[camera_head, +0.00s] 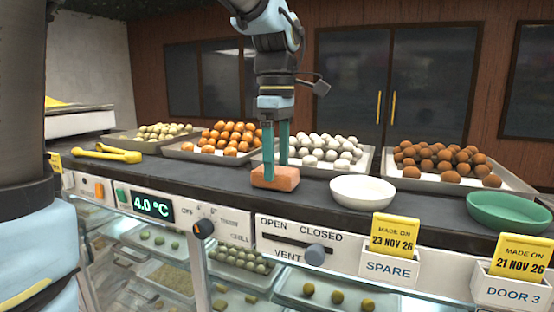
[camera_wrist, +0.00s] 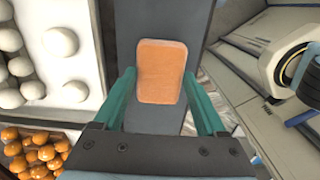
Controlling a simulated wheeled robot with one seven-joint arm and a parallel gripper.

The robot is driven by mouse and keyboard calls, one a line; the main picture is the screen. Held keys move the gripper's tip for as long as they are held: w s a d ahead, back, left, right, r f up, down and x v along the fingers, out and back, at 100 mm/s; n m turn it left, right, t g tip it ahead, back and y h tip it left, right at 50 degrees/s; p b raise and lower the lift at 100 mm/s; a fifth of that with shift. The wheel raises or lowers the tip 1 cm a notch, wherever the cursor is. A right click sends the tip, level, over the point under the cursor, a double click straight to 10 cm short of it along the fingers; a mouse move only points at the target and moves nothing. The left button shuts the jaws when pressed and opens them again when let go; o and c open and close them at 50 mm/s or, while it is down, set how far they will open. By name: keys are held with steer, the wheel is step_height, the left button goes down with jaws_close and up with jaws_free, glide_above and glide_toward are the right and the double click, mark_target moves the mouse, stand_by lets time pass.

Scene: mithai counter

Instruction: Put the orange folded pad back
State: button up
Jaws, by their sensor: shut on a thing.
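The orange folded pad (camera_head: 275,177) is a small rounded block at the counter's front edge, in front of the tray of white sweets. My gripper (camera_head: 276,163) points down with its two teal fingers on the pad, shut on it. In the wrist view the pad (camera_wrist: 161,72) lies between the fingertips (camera_wrist: 160,80), over the dark counter strip. I cannot tell whether the pad rests on the counter or is just clear of it.
A white bowl (camera_head: 362,190) stands close to the right of the pad, with a green bowl (camera_head: 509,213) farther right. Trays of sweets line the back. Yellow tongs (camera_head: 106,153) lie at left. The dark counter (camera_head: 215,174) is clear left of the pad. A vent slider (camera_head: 315,254) sits below.

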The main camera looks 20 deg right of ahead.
mark_target(277, 169)
steer(key=shift+f, duration=0.3)
steer(key=o, duration=1.1)
steer(key=shift+o, duration=0.2)
step_height(277, 169, up, 12)
steer(key=b, duration=0.1)
steer(key=shift+b, duration=0.35)
